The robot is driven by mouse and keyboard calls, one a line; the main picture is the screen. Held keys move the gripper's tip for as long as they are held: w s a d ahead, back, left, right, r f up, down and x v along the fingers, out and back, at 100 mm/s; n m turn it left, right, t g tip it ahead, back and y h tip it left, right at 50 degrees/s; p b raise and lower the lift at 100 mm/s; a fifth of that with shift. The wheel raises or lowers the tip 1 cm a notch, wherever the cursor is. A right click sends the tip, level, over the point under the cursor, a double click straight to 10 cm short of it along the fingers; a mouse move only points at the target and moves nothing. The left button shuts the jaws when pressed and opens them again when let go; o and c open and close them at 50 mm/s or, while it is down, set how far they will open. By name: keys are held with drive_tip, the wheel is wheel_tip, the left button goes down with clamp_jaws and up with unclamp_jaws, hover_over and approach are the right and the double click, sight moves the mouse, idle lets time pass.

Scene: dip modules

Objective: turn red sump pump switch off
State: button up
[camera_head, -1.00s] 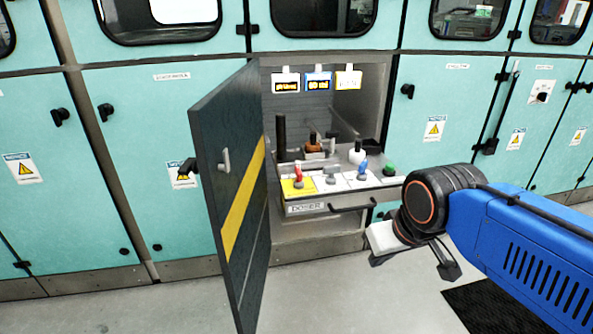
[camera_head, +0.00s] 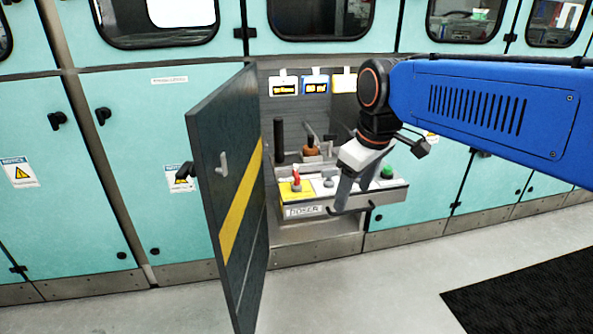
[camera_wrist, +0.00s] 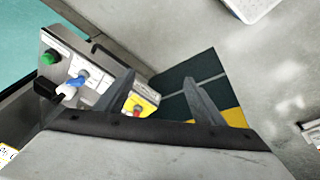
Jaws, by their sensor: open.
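The red switch (camera_head: 296,175) stands on a yellow plate (camera_head: 290,190) at the left end of the panel in the open compartment. In the wrist view the yellow plate (camera_wrist: 146,102) and a bit of the red switch (camera_wrist: 138,109) show between my fingers, partly hidden by one finger. My gripper (camera_head: 358,193) is open and empty, in front of the panel's right half, to the right of the red switch. It looks apart from the switch. In the wrist view its two fingers (camera_wrist: 163,98) are spread.
A dark open door (camera_head: 228,190) with a yellow stripe stands left of the panel. A grey switch (camera_head: 328,182) is beside the red one. A blue switch (camera_wrist: 72,88) and a green button (camera_head: 387,171) lie farther right. A drawer handle (camera_head: 350,210) juts out below.

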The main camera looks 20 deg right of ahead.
drive_tip(key=w+a+r+n+g, duration=0.1)
drive_tip(key=w+r+n, duration=0.2)
drive_tip(key=w, duration=0.4)
drive_tip(key=w+a+r+n+g, duration=0.1)
drive_tip(key=w+a+r+n, duration=0.2)
drive_tip(key=w, duration=0.5)
drive_tip(key=r+n+g, duration=0.1)
drive_tip(key=r+n, duration=0.1)
drive_tip(key=n, duration=0.4)
hover_over(297, 173)
wheel_tip(297, 173, down, 17)
drive_tip(key=shift+w+f, duration=0.1)
drive_tip(key=shift+w, duration=0.05)
drive_tip(key=c, duration=1)
